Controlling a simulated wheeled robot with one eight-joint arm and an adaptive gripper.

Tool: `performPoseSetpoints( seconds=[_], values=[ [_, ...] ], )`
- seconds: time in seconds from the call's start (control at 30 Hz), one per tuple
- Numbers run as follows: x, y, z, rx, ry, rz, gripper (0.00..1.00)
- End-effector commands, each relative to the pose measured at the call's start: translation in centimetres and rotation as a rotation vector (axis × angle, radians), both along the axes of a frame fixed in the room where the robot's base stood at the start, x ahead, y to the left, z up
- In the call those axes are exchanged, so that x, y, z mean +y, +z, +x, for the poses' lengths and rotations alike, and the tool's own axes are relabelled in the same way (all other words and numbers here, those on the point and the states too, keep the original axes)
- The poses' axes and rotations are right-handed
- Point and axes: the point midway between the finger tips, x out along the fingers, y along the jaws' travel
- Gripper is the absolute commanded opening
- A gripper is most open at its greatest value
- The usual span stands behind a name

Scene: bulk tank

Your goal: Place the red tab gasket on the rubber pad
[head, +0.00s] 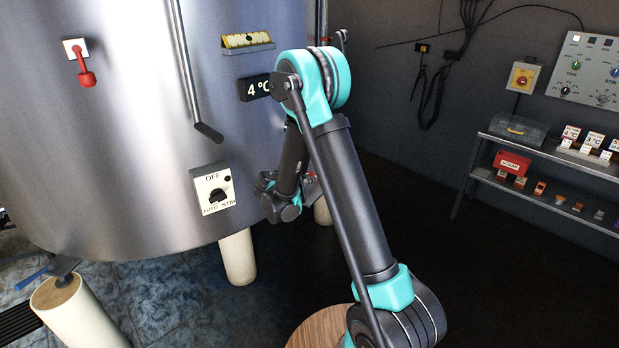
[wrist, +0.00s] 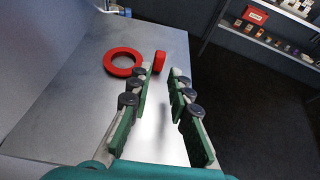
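The red ring gasket (wrist: 110,66) lies flat on a grey metal surface (wrist: 75,105) in the wrist view. A red tab (wrist: 160,59) shows to its right; the left finger hides the stretch between, so I cannot see whether they join. My gripper (wrist: 163,72) is open, its two green-padded fingers apart with bare surface between them. The tab shows just beyond the fingertips, nearer the left one. In the head view my arm largely hides the gripper and the gasket. I cannot make out a rubber pad in either view.
The steel tank (head: 120,130) stands close on the left, with a switch box (head: 213,188) and a downward handle (head: 208,131). A shelf (head: 545,150) at right holds a red box (head: 512,162) and small parts. Dark floor between is clear.

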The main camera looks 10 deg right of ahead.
Motion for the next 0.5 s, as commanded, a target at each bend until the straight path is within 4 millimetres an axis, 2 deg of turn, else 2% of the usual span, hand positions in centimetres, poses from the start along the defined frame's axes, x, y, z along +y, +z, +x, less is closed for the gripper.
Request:
performPoseSetpoints(
  seconds=[0.1,0.37,0.5],
  values=[
    [-0.8,-0.5,1.0,-0.001,0.000,0.001,0.19],
    [-1.6,-0.9,1.9,0.000,0.000,0.000,0.19],
    [-2.7,-1.4,3.3,-0.001,-0.003,0.001,0.19]
  ],
)
